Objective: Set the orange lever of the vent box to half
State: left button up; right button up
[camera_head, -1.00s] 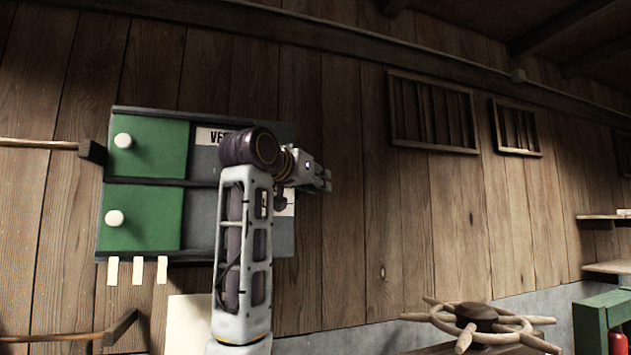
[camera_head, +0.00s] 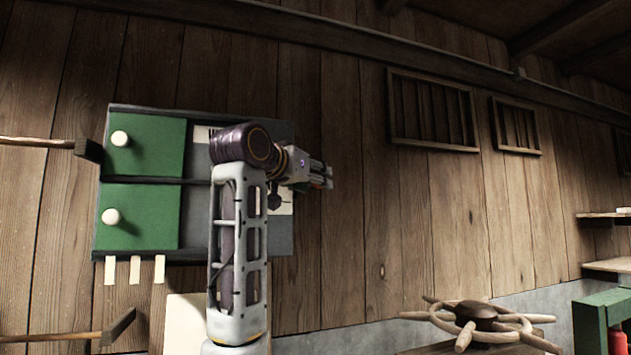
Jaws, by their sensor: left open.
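The vent box (camera_head: 285,238) is a dark grey panel on the plank wall, with two green doors (camera_head: 158,147) at its left that carry white round knobs. My left arm stands in front of its right part and covers most of the label. My left gripper (camera_head: 326,177) is at the box's right edge, open, its fingers pointing right and seen small from behind. A small orange-red spot shows at the fingers; I cannot tell whether it is the orange lever. The lever is otherwise hidden. My right gripper is not in view.
Two wooden rods with dark ends (camera_head: 88,150) jut in from the left. Pale strips (camera_head: 135,269) hang under the box. A spoked wooden wheel (camera_head: 478,318) is at lower right. The wall right of the gripper is clear up to slatted vents (camera_head: 432,112).

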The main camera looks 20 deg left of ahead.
pick_arm(q)
jog(key=f+v, duration=0.1)
jog(key=v, duration=0.9)
jog(key=shift+r, duration=0.55)
jog(key=shift+s+a+f, duration=0.1)
